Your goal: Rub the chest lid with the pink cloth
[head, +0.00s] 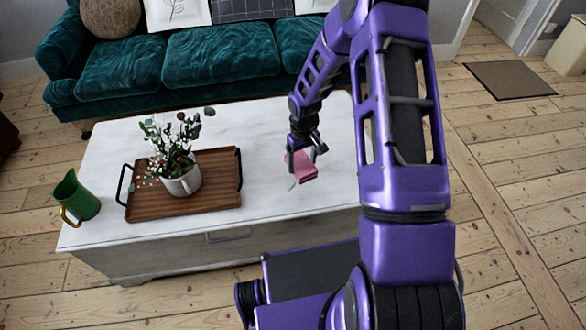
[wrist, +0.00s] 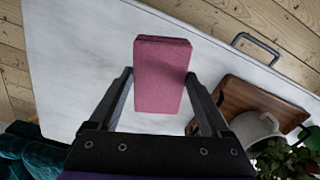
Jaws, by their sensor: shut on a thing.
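The pink cloth (head: 305,170) is a folded, block-like pad. My gripper (head: 303,158) is shut on it, over the right half of the chest lid. In the wrist view the cloth (wrist: 160,85) sits between the two fingers of my gripper (wrist: 160,77) and sticks out past their tips. The chest lid (head: 262,128) is a long, white, worn top, and it also fills much of the wrist view (wrist: 85,60). I cannot tell whether the cloth touches the lid or hangs just above it.
A wooden tray (head: 222,198) with a potted plant (head: 182,180) stands on the lid's left half. A green jug (head: 78,200) is at its left end. A green sofa (head: 220,55) stands behind. The lid around the cloth is clear.

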